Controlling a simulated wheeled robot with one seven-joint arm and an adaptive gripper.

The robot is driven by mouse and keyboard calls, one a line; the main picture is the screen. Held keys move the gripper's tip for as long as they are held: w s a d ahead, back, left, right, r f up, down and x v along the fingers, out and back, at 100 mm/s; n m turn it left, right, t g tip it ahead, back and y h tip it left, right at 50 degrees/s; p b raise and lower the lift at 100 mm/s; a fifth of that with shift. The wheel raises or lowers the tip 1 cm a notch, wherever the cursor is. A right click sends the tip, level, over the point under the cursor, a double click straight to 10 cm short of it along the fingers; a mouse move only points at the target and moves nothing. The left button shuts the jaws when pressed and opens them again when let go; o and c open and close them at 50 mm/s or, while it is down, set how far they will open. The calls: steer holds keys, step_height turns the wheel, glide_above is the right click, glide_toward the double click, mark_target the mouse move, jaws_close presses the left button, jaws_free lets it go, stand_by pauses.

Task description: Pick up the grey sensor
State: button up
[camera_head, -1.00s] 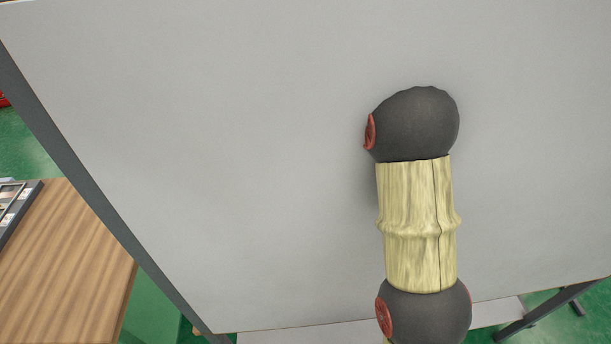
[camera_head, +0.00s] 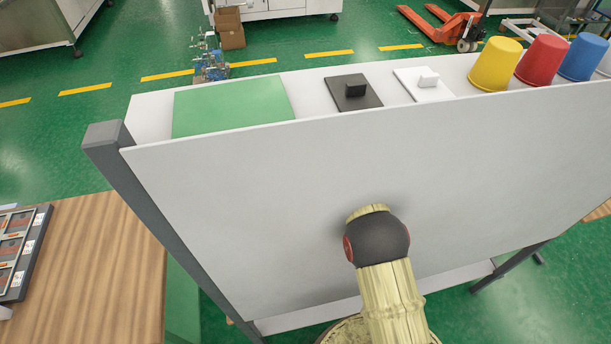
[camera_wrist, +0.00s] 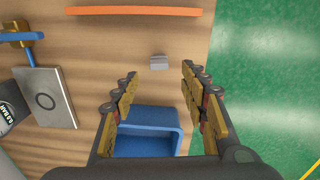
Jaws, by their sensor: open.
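The grey sensor (camera_wrist: 158,62) appears to be a small grey block lying on a wooden table top (camera_wrist: 85,50) in the wrist view. My gripper (camera_wrist: 159,76) is open and empty, with its fingers reaching down the picture's middle. The block shows just beyond the fingertips, in line with the gap between them, and nothing touches it. I cannot tell how high the fingers are above the table. In the head view only my arm shows; the gripper and the sensor are out of sight there.
A blue bin (camera_wrist: 175,130) lies beneath my fingers, an orange bar (camera_wrist: 133,11) beyond the block. A grey plate with a ring (camera_wrist: 45,98) lies left. Green floor is right of the table edge. In the head view, a white panel (camera_head: 250,210) stands before coloured cups (camera_head: 497,64).

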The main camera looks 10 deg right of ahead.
mark_target(304, 173)
step_height(304, 173, down, 6)
steer(key=shift+a+f+p, duration=0.15)
steer(key=shift+f+p, duration=0.1)
steer(key=shift+p, duration=0.1)
steer(key=shift+c, duration=0.8)
jaws_close()
